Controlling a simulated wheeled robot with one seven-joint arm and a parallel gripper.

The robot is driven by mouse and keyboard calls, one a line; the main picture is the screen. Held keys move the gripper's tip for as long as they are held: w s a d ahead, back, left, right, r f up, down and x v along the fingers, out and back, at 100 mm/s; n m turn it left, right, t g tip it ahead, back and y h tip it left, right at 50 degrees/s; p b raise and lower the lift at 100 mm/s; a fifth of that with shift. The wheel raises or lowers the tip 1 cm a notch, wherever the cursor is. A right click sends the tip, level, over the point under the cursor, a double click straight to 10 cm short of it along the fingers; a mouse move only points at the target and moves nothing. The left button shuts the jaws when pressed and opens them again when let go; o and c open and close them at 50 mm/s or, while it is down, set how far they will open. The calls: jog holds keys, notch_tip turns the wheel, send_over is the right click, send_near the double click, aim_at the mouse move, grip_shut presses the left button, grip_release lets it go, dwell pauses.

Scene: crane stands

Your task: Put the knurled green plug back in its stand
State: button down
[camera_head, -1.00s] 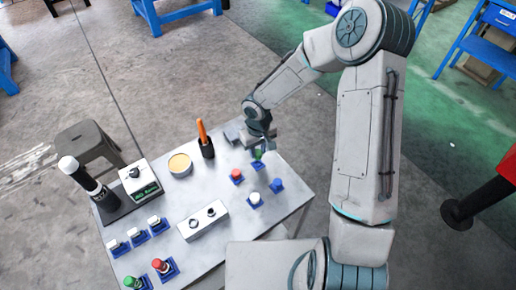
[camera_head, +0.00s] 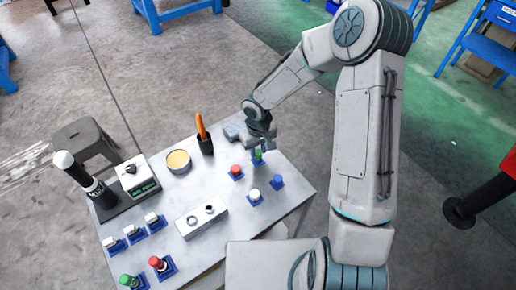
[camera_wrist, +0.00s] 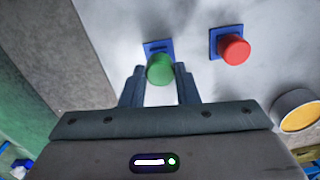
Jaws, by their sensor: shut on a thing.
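The green plug (camera_head: 257,156) is between the fingers of my gripper (camera_head: 260,146), near the right edge of the table. In the wrist view the green plug (camera_wrist: 160,69) shows end-on between the two fingertips of my gripper (camera_wrist: 160,82), which is shut on it. A blue stand (camera_wrist: 158,47) with a dark slot lies just beyond the plug in that view, and its slot is uncovered. In the head view this blue stand (camera_head: 258,164) is mostly hidden under the plug. I cannot tell how high the plug is above it.
A red plug (camera_wrist: 234,49) in a blue stand is close beside. A white plug (camera_head: 255,193) and a blue piece (camera_head: 277,181) are nearby. A black holder with an orange tool (camera_head: 205,140) and a round tin (camera_head: 178,161) stand further left.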

aim_at(258, 152)
jog(key=shift+f+b, duration=0.7)
jog(key=shift+f, duration=0.15)
jog(key=c, duration=1)
grip_release()
jog(key=shift+r, duration=0.1)
jog(key=shift+c, duration=0.2)
jog(key=shift+r+p, duration=1.95)
jog(key=shift+r, duration=0.6)
